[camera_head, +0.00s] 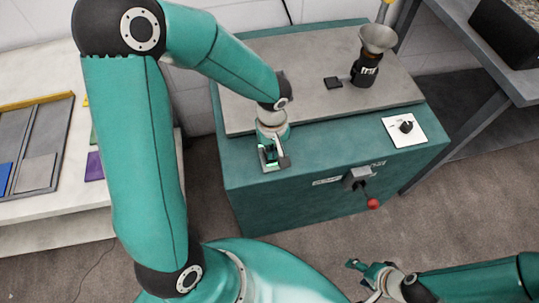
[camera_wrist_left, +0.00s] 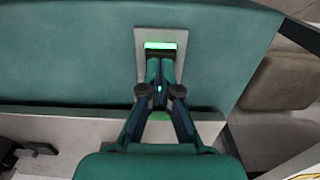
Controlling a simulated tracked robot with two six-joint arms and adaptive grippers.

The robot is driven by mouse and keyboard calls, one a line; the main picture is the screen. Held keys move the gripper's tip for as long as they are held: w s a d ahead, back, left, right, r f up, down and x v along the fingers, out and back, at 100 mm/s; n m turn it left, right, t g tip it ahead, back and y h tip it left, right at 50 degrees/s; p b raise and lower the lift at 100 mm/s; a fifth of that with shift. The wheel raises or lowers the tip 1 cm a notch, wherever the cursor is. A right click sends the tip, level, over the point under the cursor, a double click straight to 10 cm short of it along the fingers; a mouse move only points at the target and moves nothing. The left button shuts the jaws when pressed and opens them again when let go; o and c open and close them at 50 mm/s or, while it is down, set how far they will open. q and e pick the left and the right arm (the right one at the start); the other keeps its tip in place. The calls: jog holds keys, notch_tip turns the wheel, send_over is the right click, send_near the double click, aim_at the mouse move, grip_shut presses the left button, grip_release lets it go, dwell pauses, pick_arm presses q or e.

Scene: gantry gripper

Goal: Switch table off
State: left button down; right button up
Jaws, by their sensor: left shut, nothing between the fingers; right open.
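The table is a teal cabinet (camera_head: 330,160) with a grey top. On its teal ledge is a switch on a light grey plate (camera_wrist_left: 145,80), with a lit green bar (camera_wrist_left: 160,46) at its upper end. My left gripper (camera_head: 272,156) is over this switch. In the left wrist view its closed fingertips (camera_wrist_left: 160,62) lie over the switch's dark part, just below the green bar, with nothing between them. The fingers hide part of the switch, and I cannot tell whether they touch it. My right gripper (camera_head: 370,277) is open and empty, low in front of the cabinet.
A black knob (camera_head: 406,127) on a white plate sits right on the ledge. A red-tipped lever (camera_head: 372,203) sticks out of the cabinet front. A black container with a metal funnel (camera_head: 373,55) and a small black square (camera_head: 333,83) are on the top. A white counter (camera_head: 60,205) stands left.

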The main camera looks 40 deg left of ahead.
pick_arm(q)
jog(key=shift+f+b, duration=0.65)
dwell(0.4)
jog(key=shift+r+p, duration=2.15)
jog(key=shift+r, duration=1.4)
